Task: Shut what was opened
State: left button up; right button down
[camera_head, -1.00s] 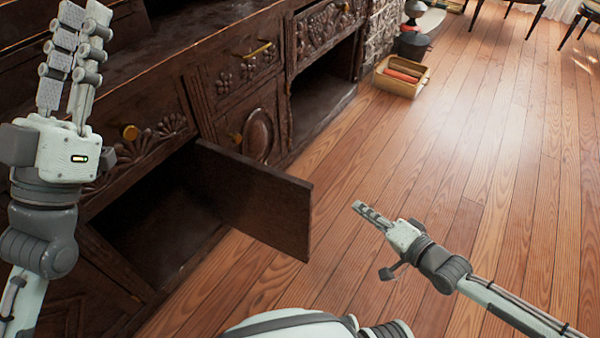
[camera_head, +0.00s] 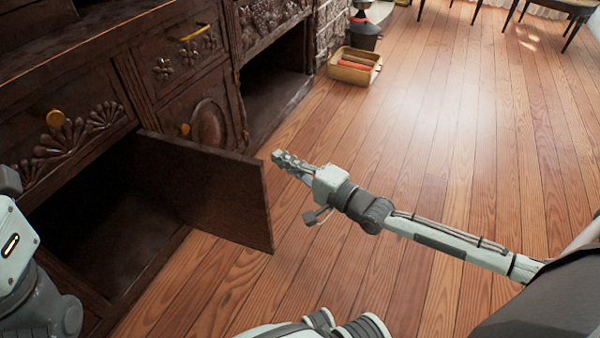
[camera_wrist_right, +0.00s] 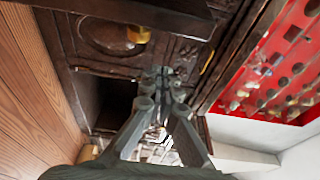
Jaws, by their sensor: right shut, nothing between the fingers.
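A dark wooden cabinet (camera_head: 75,75) stands on the left. Its near lower door (camera_head: 215,195) is swung outward, leaving a dark compartment (camera_head: 100,225) open. My right gripper (camera_head: 278,157) is shut and empty, just right of the door's upper outer corner; contact cannot be made out. In the right wrist view, the shut fingers (camera_wrist_right: 163,75) point toward the cabinet front with its carved oval panel (camera_wrist_right: 105,35) and brass knob (camera_wrist_right: 138,34). Only the body of my left gripper (camera_head: 14,245) shows at the left edge; its fingers are out of frame.
A second lower compartment (camera_head: 275,85) farther along also stands open. A yellowish box (camera_head: 355,68) with red items sits on the floor beyond. A red display panel (camera_wrist_right: 275,70) shows in the right wrist view.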

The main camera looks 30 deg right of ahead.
jog(key=shift+s+a, duration=0.55)
jog(key=shift+a, duration=0.25)
jog(key=shift+s+a, duration=0.55)
jog(key=shift+a, duration=0.25)
